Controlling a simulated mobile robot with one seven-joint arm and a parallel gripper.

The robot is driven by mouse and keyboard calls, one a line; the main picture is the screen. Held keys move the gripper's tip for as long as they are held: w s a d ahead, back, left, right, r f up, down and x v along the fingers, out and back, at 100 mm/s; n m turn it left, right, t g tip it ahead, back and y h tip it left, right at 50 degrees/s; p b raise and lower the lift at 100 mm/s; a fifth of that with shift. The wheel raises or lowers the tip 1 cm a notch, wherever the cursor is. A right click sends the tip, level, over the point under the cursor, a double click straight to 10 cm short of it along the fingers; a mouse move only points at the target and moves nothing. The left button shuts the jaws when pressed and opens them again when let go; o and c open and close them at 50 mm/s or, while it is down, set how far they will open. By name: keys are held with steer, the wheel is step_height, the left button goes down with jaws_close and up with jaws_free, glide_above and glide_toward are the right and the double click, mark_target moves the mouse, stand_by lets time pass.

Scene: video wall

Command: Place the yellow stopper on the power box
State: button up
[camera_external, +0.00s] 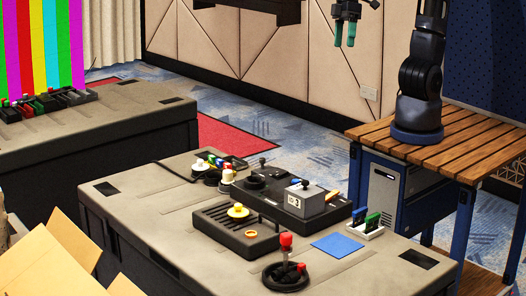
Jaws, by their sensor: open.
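A yellow round piece with a paler knob (238,211), which looks like the yellow stopper, sits on a dark slotted box (265,243) on the front table. A small grey box (305,203) with a white label and a dark knob on top stands on a black console to its right; I cannot tell for sure which box is the power box. My gripper (344,42) is open and empty, with green fingers pointing down. It is high above and behind the table, well away from these things.
A red-topped joystick (286,242), a blue square (337,245) and a white holder with green and dark pieces (367,231) are on the table (180,225). Small coloured knobs (208,166) crowd its back. A slatted wooden bench (465,150) bears my base. Open cardboard (65,260) is front left.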

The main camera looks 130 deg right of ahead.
steer(key=s+f+n+t+h, duration=0.1)
steer(key=s+n, duration=0.4)
steer(key=s, duration=1)
steer(key=shift+s+a+t+h, duration=0.2)
steer(key=shift+a+t+h, duration=0.1)
steer(key=shift+a, duration=0.05)
steer(key=shift+f, duration=0.1)
